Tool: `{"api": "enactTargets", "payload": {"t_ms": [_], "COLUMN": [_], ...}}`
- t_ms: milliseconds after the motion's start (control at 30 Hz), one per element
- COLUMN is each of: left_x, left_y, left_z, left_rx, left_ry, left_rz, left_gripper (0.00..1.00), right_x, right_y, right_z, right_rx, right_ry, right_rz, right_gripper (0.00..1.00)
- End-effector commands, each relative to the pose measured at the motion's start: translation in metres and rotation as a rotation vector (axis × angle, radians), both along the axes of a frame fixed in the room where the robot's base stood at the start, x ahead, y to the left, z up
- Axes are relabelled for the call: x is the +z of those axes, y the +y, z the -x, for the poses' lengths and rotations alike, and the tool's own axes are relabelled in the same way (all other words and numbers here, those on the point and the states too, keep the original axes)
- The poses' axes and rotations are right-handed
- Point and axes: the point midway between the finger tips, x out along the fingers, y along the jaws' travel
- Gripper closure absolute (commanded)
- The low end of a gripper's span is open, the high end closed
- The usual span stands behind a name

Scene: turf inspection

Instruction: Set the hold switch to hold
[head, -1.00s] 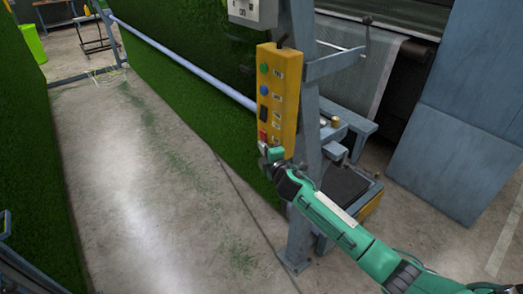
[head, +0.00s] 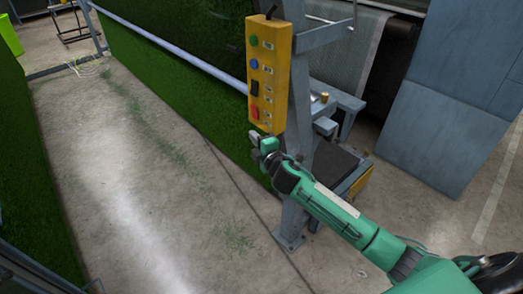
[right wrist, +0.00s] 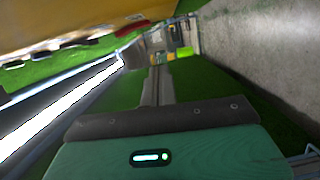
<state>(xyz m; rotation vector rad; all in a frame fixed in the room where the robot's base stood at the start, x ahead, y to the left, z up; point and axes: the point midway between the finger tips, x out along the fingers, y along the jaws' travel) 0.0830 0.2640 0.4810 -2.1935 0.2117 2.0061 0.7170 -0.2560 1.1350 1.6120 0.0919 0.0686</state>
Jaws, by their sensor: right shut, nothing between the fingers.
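A yellow control box (head: 270,75) is fixed to a blue-grey post. Down its face are a green button (head: 253,41), a blue button (head: 253,64), a black switch (head: 254,88) and a red control (head: 254,112). Their labels are too small to read, so I cannot tell which is the hold switch or its position. My right gripper (head: 256,139) is shut and empty, just below the box's lower end and apart from it. In the right wrist view the shut fingers (right wrist: 156,86) point ahead, with the yellow box (right wrist: 60,18) above. My left gripper is out of view.
The post (head: 298,120) stands right behind the box, on the concrete floor. A long rail (head: 180,45) runs along the green turf wall (head: 150,70) at left. A machine with a grey panel (head: 450,100) is at right. Open floor (head: 130,180) lies to the left.

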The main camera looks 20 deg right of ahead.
Motion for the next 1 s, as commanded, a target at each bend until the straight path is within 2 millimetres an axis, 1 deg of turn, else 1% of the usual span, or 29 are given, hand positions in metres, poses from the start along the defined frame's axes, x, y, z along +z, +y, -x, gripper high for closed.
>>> {"api": "enactTargets", "payload": {"t_ms": [33,133,200,333,433,900,967,1000], "left_x": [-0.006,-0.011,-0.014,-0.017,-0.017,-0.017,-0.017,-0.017], "left_y": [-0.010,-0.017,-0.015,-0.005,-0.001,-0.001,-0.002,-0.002], "left_z": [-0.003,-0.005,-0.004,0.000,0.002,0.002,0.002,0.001], "left_rx": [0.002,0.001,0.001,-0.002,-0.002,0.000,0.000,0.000], "left_ry": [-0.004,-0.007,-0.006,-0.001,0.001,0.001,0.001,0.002], "left_rz": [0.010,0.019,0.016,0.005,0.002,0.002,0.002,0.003], "left_gripper": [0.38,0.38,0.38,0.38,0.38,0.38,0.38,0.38], "right_x": [-0.004,-0.004,-0.003,-0.002,-0.001,-0.001,-0.005,-0.011], "right_y": [-0.001,-0.002,-0.003,-0.004,-0.005,-0.005,-0.005,-0.006], "right_z": [0.009,0.024,0.032,0.041,0.045,0.045,0.045,0.044], "right_rx": [0.001,0.001,0.001,0.000,0.000,0.000,-0.002,-0.005], "right_ry": [0.000,0.000,0.000,0.000,-0.001,0.000,0.007,0.017], "right_rz": [0.001,0.001,0.001,0.000,0.001,0.000,-0.004,-0.011], "right_gripper": [1.00,1.00,1.00,1.00,1.00,1.00,1.00,1.00]}}
